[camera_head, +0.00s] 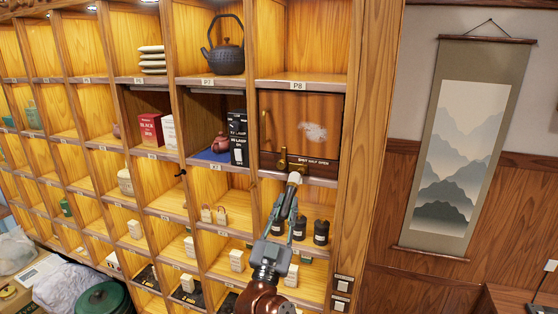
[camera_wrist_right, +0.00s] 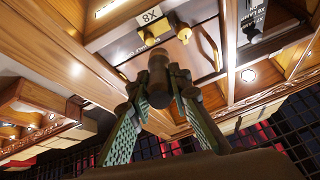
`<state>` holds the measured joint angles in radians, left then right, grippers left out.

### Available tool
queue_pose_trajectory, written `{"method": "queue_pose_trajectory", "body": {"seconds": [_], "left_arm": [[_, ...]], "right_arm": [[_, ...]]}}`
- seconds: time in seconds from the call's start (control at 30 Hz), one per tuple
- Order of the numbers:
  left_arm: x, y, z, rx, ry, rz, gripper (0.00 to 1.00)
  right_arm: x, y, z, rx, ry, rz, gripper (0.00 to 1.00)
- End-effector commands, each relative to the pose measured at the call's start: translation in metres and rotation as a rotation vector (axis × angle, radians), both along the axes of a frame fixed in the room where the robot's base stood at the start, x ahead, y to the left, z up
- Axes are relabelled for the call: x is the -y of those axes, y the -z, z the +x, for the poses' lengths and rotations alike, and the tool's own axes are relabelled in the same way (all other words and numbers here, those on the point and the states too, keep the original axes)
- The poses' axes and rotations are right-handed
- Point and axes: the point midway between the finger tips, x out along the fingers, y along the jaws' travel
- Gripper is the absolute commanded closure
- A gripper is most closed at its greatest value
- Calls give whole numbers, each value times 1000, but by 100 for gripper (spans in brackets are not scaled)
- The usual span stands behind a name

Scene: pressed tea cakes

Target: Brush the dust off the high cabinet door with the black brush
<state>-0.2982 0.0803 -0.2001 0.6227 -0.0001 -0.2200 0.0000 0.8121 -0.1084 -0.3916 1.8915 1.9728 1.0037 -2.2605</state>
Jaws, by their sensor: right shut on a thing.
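The high cabinet door (camera_head: 331,112) is a striped brown wooden panel under the P8 label, and it is shut. A whitish dust patch (camera_head: 312,132) lies right of its brass handle (camera_head: 265,125). My right gripper (camera_head: 285,207) is below the door, shut on a short cylindrical tool (camera_head: 294,181). It looks pale with a dark tip in the head view and brown in the right wrist view (camera_wrist_right: 158,78). I cannot tell whether it is the black brush; its tip appears close to a brass fitting (camera_head: 285,161). My left gripper is out of view.
A wooden shelf wall surrounds the door. A black teapot (camera_head: 224,48) stands above left, and a black box (camera_head: 238,138) stands in the cubby left of the door. Dark canisters (camera_head: 321,231) are beside my right gripper. A scroll (camera_head: 461,150) hangs at right.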

Motion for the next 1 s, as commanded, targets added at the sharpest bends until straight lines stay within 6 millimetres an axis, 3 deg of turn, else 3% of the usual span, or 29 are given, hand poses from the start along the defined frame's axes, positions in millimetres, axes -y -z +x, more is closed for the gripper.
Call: {"method": "queue_pose_trajectory", "body": {"seconds": [0.03,0.1,0.3,0.53,1.0], "left_arm": [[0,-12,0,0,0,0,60],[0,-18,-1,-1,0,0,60],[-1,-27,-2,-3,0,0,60],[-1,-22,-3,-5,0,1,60],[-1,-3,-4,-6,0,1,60]], "right_arm": [[-6,-32,1,20,2,-5,100],[-12,-57,1,39,6,-13,100],[-22,-98,1,70,12,-22,100],[-21,-102,9,74,15,-26,100],[-7,-102,51,75,14,-27,100]]}}
